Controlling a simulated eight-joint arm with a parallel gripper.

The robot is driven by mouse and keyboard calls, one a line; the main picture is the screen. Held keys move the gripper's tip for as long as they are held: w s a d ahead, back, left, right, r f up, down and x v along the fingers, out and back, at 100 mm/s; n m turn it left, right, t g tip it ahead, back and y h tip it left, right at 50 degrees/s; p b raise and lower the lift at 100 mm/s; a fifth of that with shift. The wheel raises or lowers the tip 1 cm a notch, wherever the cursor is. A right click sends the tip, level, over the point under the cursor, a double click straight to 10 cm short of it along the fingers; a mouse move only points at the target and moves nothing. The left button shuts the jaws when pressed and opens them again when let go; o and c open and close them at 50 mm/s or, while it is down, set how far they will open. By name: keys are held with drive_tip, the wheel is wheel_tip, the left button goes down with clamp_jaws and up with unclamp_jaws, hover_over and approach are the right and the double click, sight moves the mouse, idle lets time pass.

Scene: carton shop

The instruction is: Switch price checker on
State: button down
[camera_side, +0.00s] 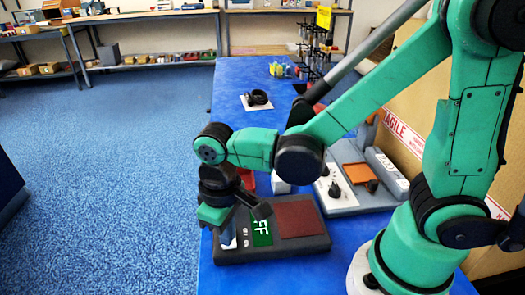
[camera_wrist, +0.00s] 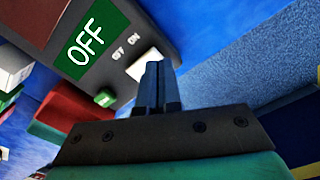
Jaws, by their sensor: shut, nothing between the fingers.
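The price checker appears to be the grey box (camera_side: 322,243) with a dark red panel and a green display; it also shows in the wrist view (camera_wrist: 122,22). The display (camera_wrist: 88,41) reads OFF. Beside it are small OFF and ON labels and a white switch (camera_wrist: 141,66), partly hidden behind my fingers. My gripper (camera_wrist: 155,75) is shut and empty, its fingertips at the switch. I cannot tell whether they touch it. In the side view my gripper (camera_side: 229,237) is low over the left end of the box and hides the switch area.
A second grey device (camera_side: 345,207) with an orange tray stands behind to the right. A dark round item on a white card (camera_side: 257,101) lies farther back on the blue table (camera_side: 228,85). A cardboard carton (camera_side: 405,75) stands along the right. Free floor lies left.

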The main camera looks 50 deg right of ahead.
drive_tip(key=shift+f, duration=0.85)
idle(0.3)
drive_tip(key=shift+r, duration=3.55)
drive_tip(key=shift+d, duration=0.1)
drive_tip(key=w+d+r+m+t, duration=0.1)
drive_tip(key=d+r+m+t, duration=0.2)
drive_tip(key=d+t, duration=0.4)
drive_tip(key=d, duration=0.4)
